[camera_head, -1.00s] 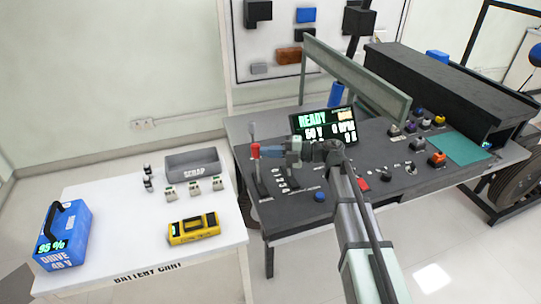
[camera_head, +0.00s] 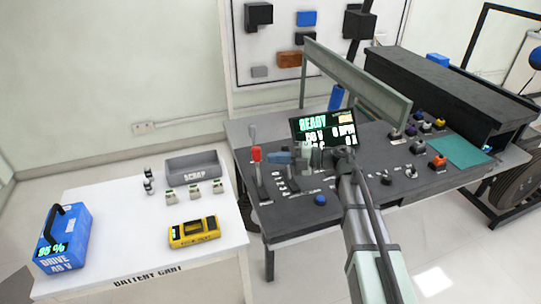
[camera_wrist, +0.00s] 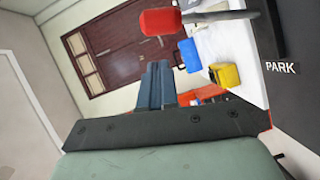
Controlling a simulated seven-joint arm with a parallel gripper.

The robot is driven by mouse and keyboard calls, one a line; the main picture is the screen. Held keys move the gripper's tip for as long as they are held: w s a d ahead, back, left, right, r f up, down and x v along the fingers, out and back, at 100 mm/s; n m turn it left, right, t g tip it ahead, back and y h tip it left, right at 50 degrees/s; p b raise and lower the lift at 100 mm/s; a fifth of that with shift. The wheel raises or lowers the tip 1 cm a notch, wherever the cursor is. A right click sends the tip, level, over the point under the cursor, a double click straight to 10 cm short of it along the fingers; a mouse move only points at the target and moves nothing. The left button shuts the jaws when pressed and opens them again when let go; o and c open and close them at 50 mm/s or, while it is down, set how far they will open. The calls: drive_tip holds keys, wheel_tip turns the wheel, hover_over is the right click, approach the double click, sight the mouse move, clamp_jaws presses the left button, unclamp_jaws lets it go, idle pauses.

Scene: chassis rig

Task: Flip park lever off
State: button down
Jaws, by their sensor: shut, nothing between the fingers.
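The park lever has a red knob (camera_head: 256,153) on a dark shaft and stands at the left end of the dark console. In the wrist view its red knob (camera_wrist: 160,21) and grey shaft are at the top, with a white PARK label (camera_wrist: 283,67) on the dark panel to the right. I cannot tell the exact gap.
The display (camera_head: 324,128) reads READY. A blue button (camera_head: 320,200) and small switches are on the console. A white cart (camera_head: 120,225) to the left holds a blue battery (camera_head: 63,238), a yellow battery (camera_head: 194,232) and a grey bin (camera_head: 193,167).

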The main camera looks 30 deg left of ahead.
drive_tip(key=v, duration=1)
drive_tip(key=shift+r, duration=0.2)
drive_tip(key=shift+w, duration=0.1)
